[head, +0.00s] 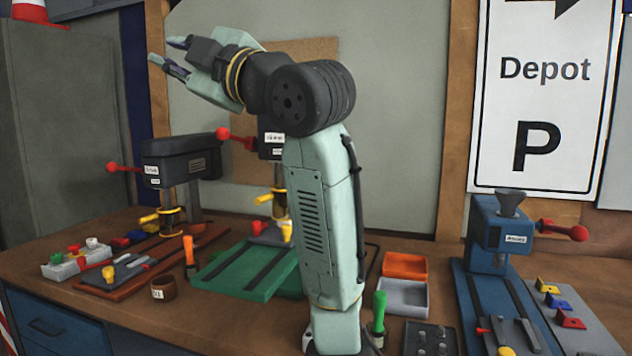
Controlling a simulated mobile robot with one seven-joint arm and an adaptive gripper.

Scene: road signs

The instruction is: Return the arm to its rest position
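My gripper (166,51) is at the upper left of the head view, raised high above the workbench and pointing left. Its two fingers are apart, with nothing seen between them. My arm rises from the front of the bench, bends at a dark joint near the top, and reaches left to the gripper. The gripper is in front of the wall and touches nothing that I can see. My arm hides part of the middle machine and of the bench behind it.
The wooden workbench (225,318) holds a dark press (180,158), a green base plate (240,272), a blue machine (497,232), an orange tray (404,265) and a green-handled tool (379,310). A Depot sign (545,95) stands behind at right. The space around the gripper looks clear.

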